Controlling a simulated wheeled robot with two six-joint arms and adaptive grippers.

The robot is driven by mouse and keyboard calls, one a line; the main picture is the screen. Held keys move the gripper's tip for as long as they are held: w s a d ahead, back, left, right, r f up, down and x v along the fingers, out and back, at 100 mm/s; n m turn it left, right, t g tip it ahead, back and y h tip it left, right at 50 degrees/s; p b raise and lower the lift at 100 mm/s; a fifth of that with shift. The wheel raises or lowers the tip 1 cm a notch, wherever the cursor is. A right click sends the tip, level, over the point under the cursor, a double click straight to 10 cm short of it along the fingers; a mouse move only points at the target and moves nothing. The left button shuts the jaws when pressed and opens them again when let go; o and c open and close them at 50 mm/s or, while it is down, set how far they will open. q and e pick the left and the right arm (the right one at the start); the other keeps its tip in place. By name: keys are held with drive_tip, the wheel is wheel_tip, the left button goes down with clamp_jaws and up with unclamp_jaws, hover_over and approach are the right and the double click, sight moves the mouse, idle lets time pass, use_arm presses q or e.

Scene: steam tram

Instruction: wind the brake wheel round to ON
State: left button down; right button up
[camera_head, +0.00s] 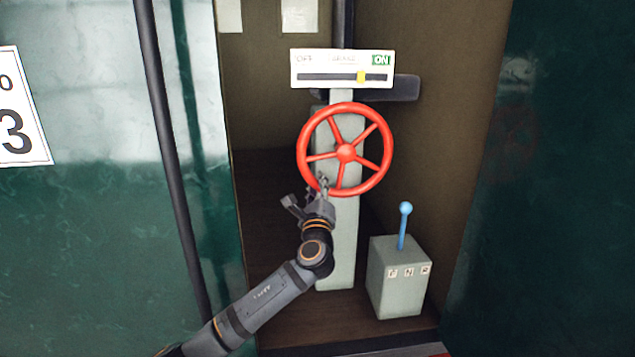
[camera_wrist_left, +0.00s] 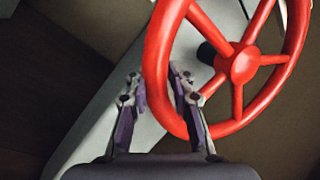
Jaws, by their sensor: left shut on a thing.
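The red brake wheel (camera_head: 346,153) with several spokes is mounted on a grey post (camera_head: 345,245). Above it a white sign (camera_head: 341,56) reads OFF at left and ON at right, with a yellow marker (camera_head: 361,76) on its dark slot, right of the middle and short of the green ON label (camera_head: 381,60). My left gripper (camera_head: 323,186) is shut on the wheel's rim at the lower left. In the left wrist view the rim (camera_wrist_left: 157,75) passes between the two fingers of the left gripper (camera_wrist_left: 158,85). My right gripper is in neither view.
A grey box (camera_head: 397,278) with a blue lever (camera_head: 404,226) and lettered labels stands at the lower right. A dark vertical pole (camera_head: 167,130) stands left of the opening. Dark green panels flank both sides.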

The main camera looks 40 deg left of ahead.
use_arm(q)
drive_tip(key=shift+r, duration=0.15)
drive_tip(key=c, duration=1.1)
unclamp_jaws()
drive_tip(key=shift+c, duration=0.2)
drive_tip(key=v, duration=1.2)
drive_tip(key=shift+a, duration=0.1)
